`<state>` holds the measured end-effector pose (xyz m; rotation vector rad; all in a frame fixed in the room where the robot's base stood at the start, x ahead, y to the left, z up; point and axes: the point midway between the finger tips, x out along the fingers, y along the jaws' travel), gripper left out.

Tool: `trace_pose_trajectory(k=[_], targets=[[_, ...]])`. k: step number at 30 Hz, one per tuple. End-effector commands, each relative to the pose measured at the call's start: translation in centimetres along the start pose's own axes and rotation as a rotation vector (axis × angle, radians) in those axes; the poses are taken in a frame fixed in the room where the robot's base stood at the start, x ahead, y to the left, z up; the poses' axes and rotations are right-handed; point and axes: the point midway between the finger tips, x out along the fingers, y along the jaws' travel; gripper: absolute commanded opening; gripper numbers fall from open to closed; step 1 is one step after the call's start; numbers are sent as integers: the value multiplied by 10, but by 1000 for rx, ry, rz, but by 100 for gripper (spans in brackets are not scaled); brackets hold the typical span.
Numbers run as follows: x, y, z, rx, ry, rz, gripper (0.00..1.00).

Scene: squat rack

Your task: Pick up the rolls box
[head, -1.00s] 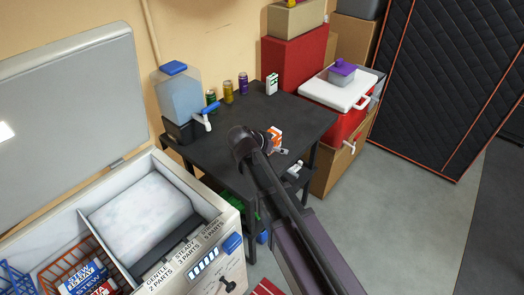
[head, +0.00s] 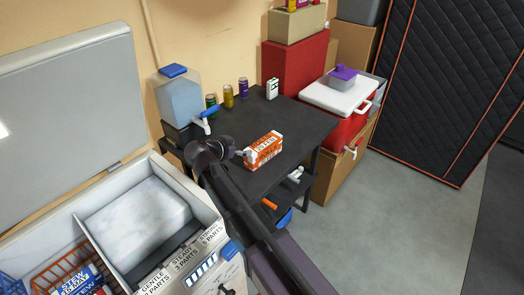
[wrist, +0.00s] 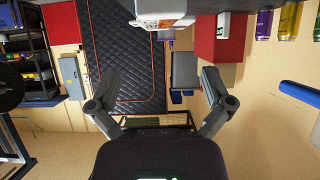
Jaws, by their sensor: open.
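The rolls box (head: 263,149) is an orange and white carton lying on the dark table (head: 300,125), near its front edge. My gripper (head: 241,153) is at the left end of the box in the head view, partly hidden by my arm. I cannot tell whether it touches. In the wrist view my gripper (wrist: 158,76) has its two fingers spread wide with nothing between them.
A water jug (head: 179,97), several cans (head: 228,96) and a small white-green carton (head: 272,88) stand along the table's back. A red cooler (head: 340,106) is to the right. An open ice chest (head: 140,210) is at front left. The table's right part is clear.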

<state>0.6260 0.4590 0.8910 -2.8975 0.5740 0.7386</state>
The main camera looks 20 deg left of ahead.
Motion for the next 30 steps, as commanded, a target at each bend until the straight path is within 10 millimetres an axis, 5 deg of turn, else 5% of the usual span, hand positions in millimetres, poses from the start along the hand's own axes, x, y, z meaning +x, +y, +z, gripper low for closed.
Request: trace_pose_trajectory(k=[18, 30], targets=[[77, 0, 1, 0, 0, 2, 100], [85, 1, -1, 0, 0, 2, 100]])
